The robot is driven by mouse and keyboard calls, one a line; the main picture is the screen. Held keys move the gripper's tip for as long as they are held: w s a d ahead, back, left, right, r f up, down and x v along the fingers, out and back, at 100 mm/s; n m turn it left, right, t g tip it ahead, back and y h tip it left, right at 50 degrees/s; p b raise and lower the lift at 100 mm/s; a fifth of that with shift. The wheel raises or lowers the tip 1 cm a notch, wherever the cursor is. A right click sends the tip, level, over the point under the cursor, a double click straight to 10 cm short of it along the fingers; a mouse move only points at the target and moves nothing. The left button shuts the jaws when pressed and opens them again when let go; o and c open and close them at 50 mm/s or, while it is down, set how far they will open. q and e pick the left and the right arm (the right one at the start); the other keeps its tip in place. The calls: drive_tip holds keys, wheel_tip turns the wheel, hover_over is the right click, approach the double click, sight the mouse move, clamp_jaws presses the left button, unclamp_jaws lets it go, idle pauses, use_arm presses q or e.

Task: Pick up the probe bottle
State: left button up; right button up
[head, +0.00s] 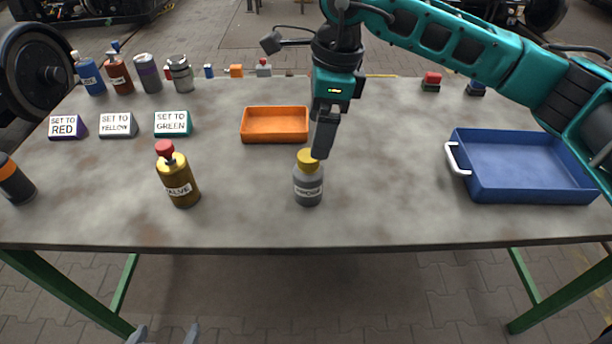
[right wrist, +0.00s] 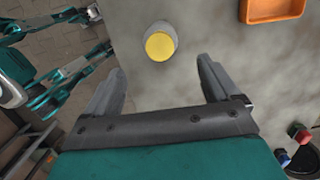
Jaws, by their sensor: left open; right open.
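The probe bottle (head: 308,188) is grey with a yellow cap and a white label, and stands upright near the table's front middle. In the right wrist view its yellow cap (right wrist: 160,46) lies just beyond the fingertips, centred between them. My right gripper (head: 322,150) comes down from above with its fingers at the cap, one finger overlapping the cap's edge in the head view. In the wrist view the right gripper (right wrist: 160,76) is open and empty. My left gripper (head: 166,334) is open and empty, low in front of the table, with only its fingertips showing.
A gold valve bottle (head: 179,178) with a red cap stands left of the probe bottle. An orange tray (head: 246,127) lies behind. A blue tray (head: 530,190) is at the right. Label blocks (head: 118,126) and several containers stand at the back left. The table's front right is clear.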

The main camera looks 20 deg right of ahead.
sight(307, 167)
drive_tip(key=f, duration=0.3)
drive_tip(key=a+f, duration=0.1)
drive_tip(key=f, duration=0.2)
drive_tip(key=a+f, duration=0.1)
drive_tip(key=f, duration=0.2)
drive_tip(key=shift+w+f+p, duration=0.35)
drive_tip(key=shift+f+p, duration=0.05)
drive_tip(key=c, duration=1.2)
